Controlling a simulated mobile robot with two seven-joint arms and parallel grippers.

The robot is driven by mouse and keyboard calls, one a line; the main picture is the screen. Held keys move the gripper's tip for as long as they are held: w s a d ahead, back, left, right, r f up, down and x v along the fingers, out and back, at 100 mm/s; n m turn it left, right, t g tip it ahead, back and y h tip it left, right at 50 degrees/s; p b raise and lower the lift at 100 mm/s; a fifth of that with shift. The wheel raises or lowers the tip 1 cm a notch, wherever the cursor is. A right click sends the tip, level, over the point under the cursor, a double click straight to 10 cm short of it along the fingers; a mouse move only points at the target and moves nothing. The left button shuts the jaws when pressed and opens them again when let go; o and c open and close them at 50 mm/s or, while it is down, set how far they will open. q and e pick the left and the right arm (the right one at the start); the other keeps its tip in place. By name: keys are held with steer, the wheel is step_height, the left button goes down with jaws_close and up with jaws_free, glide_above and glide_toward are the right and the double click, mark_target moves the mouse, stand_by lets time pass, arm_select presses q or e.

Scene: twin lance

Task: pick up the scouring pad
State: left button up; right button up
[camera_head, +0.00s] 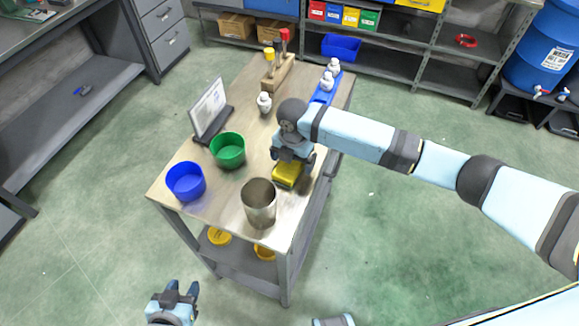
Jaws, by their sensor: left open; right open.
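Part of the pad is hidden by the gripper. My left gripper (180,292) is open and empty, low at the front left, away from the table and above the floor.
A metal cup (258,208) stands just in front of the pad. A green bowl (228,155), a blue bowl (185,185) and a tilted panel (209,112) are to the left. Behind are a small white bottle (264,106), a wooden holder (279,75) and a blue tray (326,92).

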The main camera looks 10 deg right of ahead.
steer(key=shift+f, duration=0.45)
steer(key=c, duration=1)
steer(key=shift+r, duration=0.1)
step_height(320, 180, up, 20)
steer(key=shift+f, duration=0.1)
